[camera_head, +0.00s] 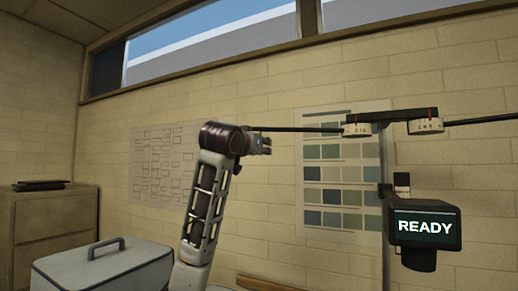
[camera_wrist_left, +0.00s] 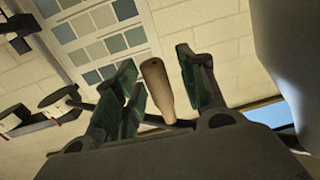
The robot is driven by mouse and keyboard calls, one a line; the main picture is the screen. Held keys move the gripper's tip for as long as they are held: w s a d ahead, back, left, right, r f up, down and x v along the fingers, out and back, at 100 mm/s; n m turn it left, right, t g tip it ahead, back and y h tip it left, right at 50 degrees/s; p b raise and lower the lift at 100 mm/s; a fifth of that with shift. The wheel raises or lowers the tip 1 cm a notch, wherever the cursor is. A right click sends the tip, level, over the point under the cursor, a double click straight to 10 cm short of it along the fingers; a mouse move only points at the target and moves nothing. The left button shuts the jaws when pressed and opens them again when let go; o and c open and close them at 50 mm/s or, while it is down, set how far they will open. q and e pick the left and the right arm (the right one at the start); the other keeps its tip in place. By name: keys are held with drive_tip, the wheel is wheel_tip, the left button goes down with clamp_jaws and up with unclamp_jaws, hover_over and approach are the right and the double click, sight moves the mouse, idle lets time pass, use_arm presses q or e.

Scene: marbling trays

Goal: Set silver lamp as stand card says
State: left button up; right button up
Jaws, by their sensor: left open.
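A dark stand has a crossbar (camera_head: 392,116) with two white numbered dials, a left one (camera_head: 357,129) and a right one (camera_head: 426,126), each under a red mark. Their digits are too small to read surely. A thin black rod leads out from each dial. My left gripper (camera_head: 265,145) is at the far end of the left rod. In the left wrist view its open fingers (camera_wrist_left: 155,62) stand either side of a tan handle (camera_wrist_left: 154,88), with gaps showing. I cannot make out a silver lamp or a stand card. My right gripper is out of view.
A black display reading READY (camera_head: 425,227) hangs on the stand's post. A colour-swatch chart (camera_head: 312,152) and a line-drawn sheet (camera_head: 165,165) are on the brick wall. A pale lidded box (camera_head: 105,268) and a cabinet (camera_head: 50,225) stand at left.

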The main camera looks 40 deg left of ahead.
use_arm(q)
drive_tip(key=v, duration=1.2)
idle(0.3)
idle(0.5)
